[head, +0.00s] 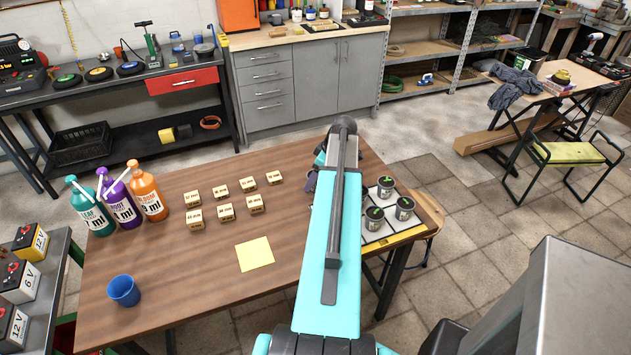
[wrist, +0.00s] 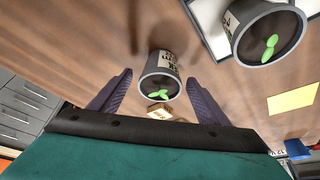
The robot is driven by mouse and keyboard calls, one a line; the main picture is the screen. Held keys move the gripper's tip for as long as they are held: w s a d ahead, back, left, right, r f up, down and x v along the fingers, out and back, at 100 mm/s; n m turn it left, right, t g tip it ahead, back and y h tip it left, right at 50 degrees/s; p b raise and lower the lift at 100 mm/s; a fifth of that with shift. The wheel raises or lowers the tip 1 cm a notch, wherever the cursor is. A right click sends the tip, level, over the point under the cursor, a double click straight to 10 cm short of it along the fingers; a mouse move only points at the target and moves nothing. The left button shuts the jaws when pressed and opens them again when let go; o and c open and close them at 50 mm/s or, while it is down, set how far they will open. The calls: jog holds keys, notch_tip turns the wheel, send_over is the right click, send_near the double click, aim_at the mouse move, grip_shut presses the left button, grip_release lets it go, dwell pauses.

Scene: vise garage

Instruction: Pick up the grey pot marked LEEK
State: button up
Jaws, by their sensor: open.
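My gripper (wrist: 159,78) is open, with its two purple fingers on either side of a grey pot (wrist: 159,84) in the wrist view. This pot holds dark soil and a green sprout. It bears a pale label whose letters I cannot read in full, so I cannot tell if it says LEEK. I see no finger shut on it. In the head view my arm hides this pot, and only a bit of my gripper (head: 313,180) shows. A second grey pot (wrist: 243,43) with a sprout is at the upper right of the wrist view.
Several grey pots, one of them here (head: 404,209), stand on a white tray (head: 398,238) right of my arm. Small labelled wooden blocks (head: 226,212), a yellow sheet (head: 254,254), a blue cup (head: 124,291) and pump bottles (head: 120,205) are left of it on the wooden table (head: 200,290).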

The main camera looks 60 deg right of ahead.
jog(key=shift+c, duration=0.3)
jog(key=c, duration=1.2)
jog(key=shift+o, duration=0.2)
jog(key=shift+r, duration=0.15)
jog(key=shift+r+b, duration=1.45)
jog(key=shift+r, duration=3.4)
